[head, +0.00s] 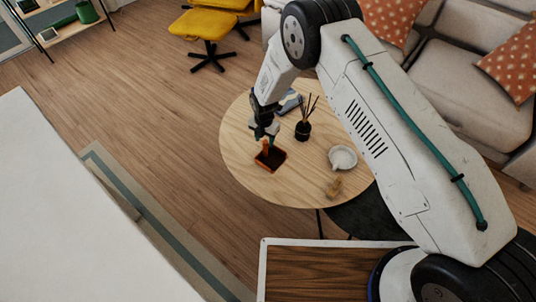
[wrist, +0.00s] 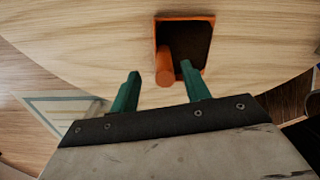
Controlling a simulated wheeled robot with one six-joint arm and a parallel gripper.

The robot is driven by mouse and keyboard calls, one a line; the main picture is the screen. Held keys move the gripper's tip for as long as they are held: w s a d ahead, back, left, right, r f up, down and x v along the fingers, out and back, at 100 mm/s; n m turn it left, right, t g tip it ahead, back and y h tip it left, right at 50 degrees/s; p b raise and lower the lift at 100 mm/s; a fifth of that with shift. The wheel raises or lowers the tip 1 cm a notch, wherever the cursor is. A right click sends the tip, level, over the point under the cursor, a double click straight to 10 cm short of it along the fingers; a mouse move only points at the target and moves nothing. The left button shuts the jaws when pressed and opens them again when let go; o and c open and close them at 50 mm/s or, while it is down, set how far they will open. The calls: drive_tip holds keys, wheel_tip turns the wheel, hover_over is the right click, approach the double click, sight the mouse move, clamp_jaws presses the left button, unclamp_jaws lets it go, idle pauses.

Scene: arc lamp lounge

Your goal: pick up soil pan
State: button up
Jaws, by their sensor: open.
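The soil pan (head: 271,159) lies on the round wooden table (head: 240,137), near its left front edge. It is an orange pan with a dark inside. In the wrist view the pan (wrist: 191,42) is ahead of the jaws, with its orange handle (wrist: 164,66) pointing back toward them. My gripper (head: 266,139) is at the pan in the head view. In the wrist view its two green fingers (wrist: 160,80) are apart with nothing held. The handle lies between the fingertips' lines, nearer the right finger. I cannot tell whether a finger touches it.
A black reed diffuser (head: 303,130), a white bowl (head: 343,158), a small tan brush-like item (head: 334,187) and a grey-blue object (head: 290,104) stand on the table. A sofa (head: 460,90) is at the right and a yellow chair (head: 203,25) behind. Bare tabletop surrounds the pan.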

sight(265, 145)
drive_tip(key=f, duration=0.4)
drive_tip(key=shift+s+d, duration=0.2)
drive_tip(key=shift+s, duration=0.05)
drive_tip(key=shift+f, duration=0.35)
clamp_jaws()
drive_tip(key=shift+w+r, duration=0.1)
drive_tip(key=shift+r, duration=0.05)
